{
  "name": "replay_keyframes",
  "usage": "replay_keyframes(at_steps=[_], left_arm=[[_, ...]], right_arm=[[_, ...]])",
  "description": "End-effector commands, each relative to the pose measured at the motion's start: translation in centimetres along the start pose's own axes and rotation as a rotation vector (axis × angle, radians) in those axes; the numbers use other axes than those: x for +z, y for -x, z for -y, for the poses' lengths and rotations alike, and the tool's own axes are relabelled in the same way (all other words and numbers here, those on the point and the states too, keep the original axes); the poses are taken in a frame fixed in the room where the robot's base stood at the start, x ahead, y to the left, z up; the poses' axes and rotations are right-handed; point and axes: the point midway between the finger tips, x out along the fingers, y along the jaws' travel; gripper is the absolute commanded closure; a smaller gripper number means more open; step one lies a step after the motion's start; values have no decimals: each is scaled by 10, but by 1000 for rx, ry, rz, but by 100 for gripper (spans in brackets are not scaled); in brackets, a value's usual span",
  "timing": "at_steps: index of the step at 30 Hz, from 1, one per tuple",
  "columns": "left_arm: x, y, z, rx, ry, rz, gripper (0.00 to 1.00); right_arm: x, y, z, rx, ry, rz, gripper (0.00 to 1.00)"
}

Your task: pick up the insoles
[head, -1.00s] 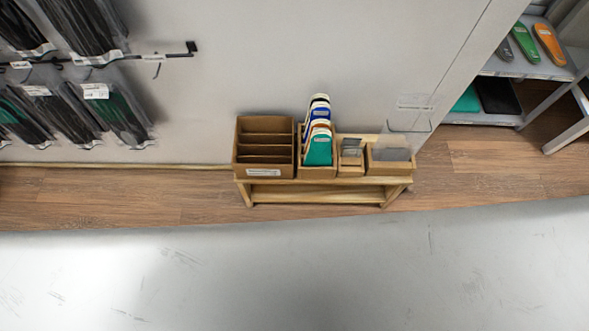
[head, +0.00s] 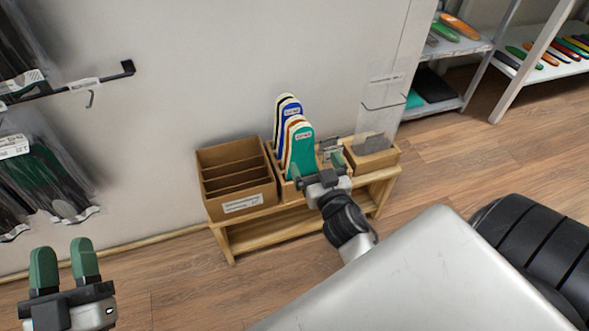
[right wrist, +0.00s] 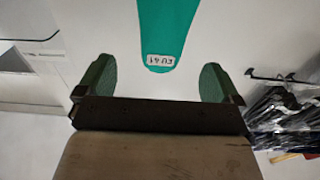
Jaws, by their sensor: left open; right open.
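Several insoles (head: 300,142) stand upright in a row in a wooden box on a low wooden stand. The front one is green with a small white label, and blue, white and brown ones show behind it. My right gripper (head: 317,165) is open in front of the green insole and covers its lower part. In the right wrist view, the green insole (right wrist: 162,28) lies between and beyond the open fingers (right wrist: 158,82), with a gap on each side. My left gripper (head: 64,262) is open and empty at the lower left, away from the stand.
An empty divided cardboard box (head: 228,163) stands left of the insoles. Smaller boxes (head: 372,158) stand to the right on the wooden stand (head: 265,238). Packaged items (head: 50,170) hang on the left wall. Shelves (head: 462,47) stand at upper right. Wooden floor (head: 190,275) is clear.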

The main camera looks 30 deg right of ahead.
Motion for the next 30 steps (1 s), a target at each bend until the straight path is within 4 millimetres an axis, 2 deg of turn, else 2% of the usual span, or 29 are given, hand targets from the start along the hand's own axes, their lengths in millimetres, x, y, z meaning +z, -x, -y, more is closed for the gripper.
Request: replay_keyframes(at_steps=[3, 11, 21, 30], left_arm=[[-5, 0, -1, 2, 2, -47, 57], [-13, 1, -2, 5, 5, -122, 57], [-41, 9, -6, 15, 15, -357, 57], [-44, 10, -7, 16, 16, -378, 57]], right_arm=[[0, -20, 0, -2, 2, -2, 4], [2, -39, 1, -1, 2, 1, 4], [4, -80, 5, -1, 2, 1, 4], [3, -84, 4, 0, 1, 2, 4]])
